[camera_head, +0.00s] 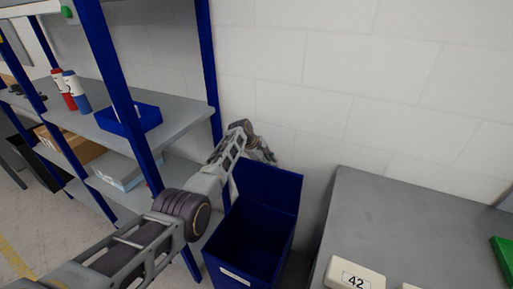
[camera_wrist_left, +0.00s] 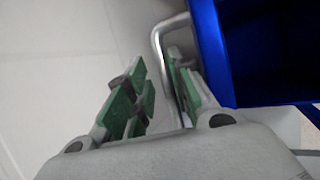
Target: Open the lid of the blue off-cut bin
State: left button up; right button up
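The blue off-cut bin (camera_head: 222,258) stands on the floor between the shelf and the grey bench. Its lid (camera_head: 268,190) is raised, standing up at the back, and the dark inside shows. My left gripper (camera_head: 266,153) is at the lid's top left edge, partly hidden by its own wrist. In the left wrist view my left gripper (camera_wrist_left: 160,95) has its green-padded fingers apart. A grey bent bar handle (camera_wrist_left: 156,48) runs down between them, nearer the right finger, with a gap to the left one. The blue lid (camera_wrist_left: 265,50) is at the right there. My right gripper is not in view.
A blue-posted shelf unit (camera_head: 180,119) stands at the left, with bottles (camera_head: 76,92), a blue tray (camera_head: 137,117) and boxes. The grey bench (camera_head: 400,225) at the right carries a white block marked 42 (camera_head: 353,277) and a green thing (camera_head: 503,257). A white wall is behind.

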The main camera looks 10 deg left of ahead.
pick_arm(q)
jog(key=shift+w+v, duration=0.15)
jog(key=shift+v, duration=0.75)
jog(key=shift+w+v, duration=0.1)
jog(key=shift+v, duration=0.75)
jog(key=v, duration=0.8)
jog(key=shift+s, duration=0.15)
